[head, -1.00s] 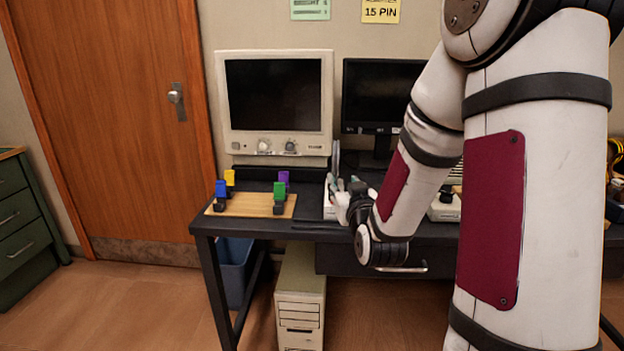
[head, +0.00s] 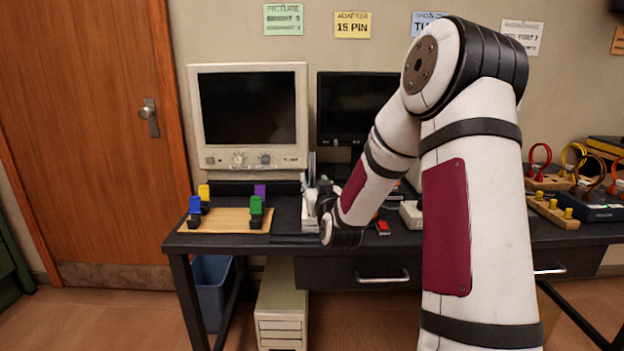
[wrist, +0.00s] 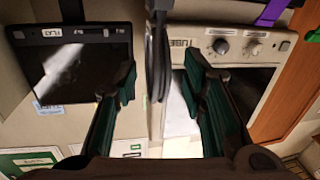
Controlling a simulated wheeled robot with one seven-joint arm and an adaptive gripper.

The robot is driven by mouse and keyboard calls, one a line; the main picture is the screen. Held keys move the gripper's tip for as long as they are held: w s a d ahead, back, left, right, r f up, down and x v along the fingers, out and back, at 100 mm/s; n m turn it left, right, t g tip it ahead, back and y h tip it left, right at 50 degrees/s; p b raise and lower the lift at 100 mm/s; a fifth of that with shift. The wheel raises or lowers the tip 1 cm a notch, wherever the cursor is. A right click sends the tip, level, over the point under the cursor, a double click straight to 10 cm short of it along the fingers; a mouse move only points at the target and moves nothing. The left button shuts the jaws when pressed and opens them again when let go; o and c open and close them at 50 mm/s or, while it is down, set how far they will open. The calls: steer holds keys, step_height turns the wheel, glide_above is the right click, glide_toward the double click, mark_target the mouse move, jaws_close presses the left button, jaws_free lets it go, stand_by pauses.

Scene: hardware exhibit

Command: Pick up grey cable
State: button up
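A grey upright shape (wrist: 155,60), seen edge-on and likely the grey cable, stands between my fingers in the wrist view. In the head view a thin grey upright piece (head: 311,168) shows between the two monitors; it is too small to tell its form. My gripper (wrist: 160,70) is open, with one green-padded finger on each side of the grey shape. I see gaps between it and the pads. In the head view my gripper (head: 323,190) is over the desk, partly hidden by my arm.
A beige tube monitor (head: 249,160) and a black flat monitor (head: 350,110) stand behind. A wooden board (head: 231,221) with coloured pegs lies at left. A red item (head: 383,228) lies near the desk's front edge. Looped cables on blocks (head: 550,183) stand at right.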

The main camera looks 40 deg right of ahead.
mark_target(313, 180)
steer(key=shift+x, duration=1.5)
steer(key=shift+f, duration=0.1)
steer(key=shift+c, duration=0.3)
jaws_close()
